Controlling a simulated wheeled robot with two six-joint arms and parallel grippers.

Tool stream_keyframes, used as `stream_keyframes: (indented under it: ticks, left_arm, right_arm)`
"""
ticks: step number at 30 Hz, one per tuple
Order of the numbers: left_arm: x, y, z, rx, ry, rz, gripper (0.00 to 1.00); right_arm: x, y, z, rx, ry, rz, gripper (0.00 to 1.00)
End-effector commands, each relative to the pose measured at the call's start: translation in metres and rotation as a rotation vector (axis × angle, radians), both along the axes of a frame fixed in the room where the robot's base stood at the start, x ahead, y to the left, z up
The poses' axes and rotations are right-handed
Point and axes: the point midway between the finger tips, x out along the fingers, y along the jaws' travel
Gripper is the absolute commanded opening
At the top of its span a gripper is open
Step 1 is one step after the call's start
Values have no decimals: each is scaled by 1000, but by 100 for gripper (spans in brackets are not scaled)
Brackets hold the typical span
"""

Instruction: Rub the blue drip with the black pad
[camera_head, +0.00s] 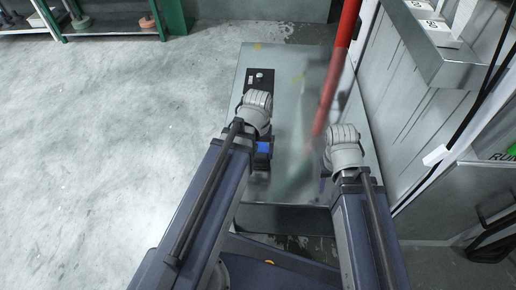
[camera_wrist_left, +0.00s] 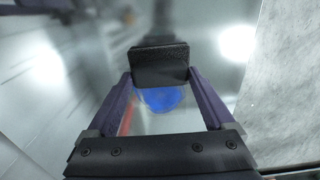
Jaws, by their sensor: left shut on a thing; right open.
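In the left wrist view, my left gripper (camera_wrist_left: 160,68) is shut on the black pad (camera_wrist_left: 160,64), a dark textured block held between the fingertips. The blue drip (camera_wrist_left: 160,99) is a rounded bright blue patch seen between the fingers, just past the pad's near edge. I cannot tell whether the pad touches the surface. In the head view, my left gripper (camera_head: 261,163) is low over the pale panel, partly hidden by its wrist. A small blue patch shows beside it, unclear what it is. My right gripper (camera_head: 325,172) is open and blurred, over the panel's right side.
A black box (camera_head: 259,77) lies beyond my left wrist. A grey metal cabinet (camera_head: 400,130) stands close on the right. The floor at left is clear.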

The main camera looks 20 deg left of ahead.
Motion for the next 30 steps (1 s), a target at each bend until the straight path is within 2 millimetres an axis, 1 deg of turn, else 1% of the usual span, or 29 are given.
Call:
stream_keyframes:
  ticks: [3, 10, 21, 30]
  left_arm:
    - [1, 0, -4, 0, -1, 0, 43]
    - [5, 1, -3, 0, -1, 1, 42]
    - [33, 9, -1, 1, -3, 1, 42]
    - [37, 10, -1, 1, -2, 0, 42]
  right_arm:
    - [0, 0, -4, 0, 0, 0, 50]
    - [0, 0, -3, 0, 0, 0, 50]
    - [0, 0, -1, 0, 0, 0, 50]
    - [0, 0, -1, 0, 0, 0, 50]
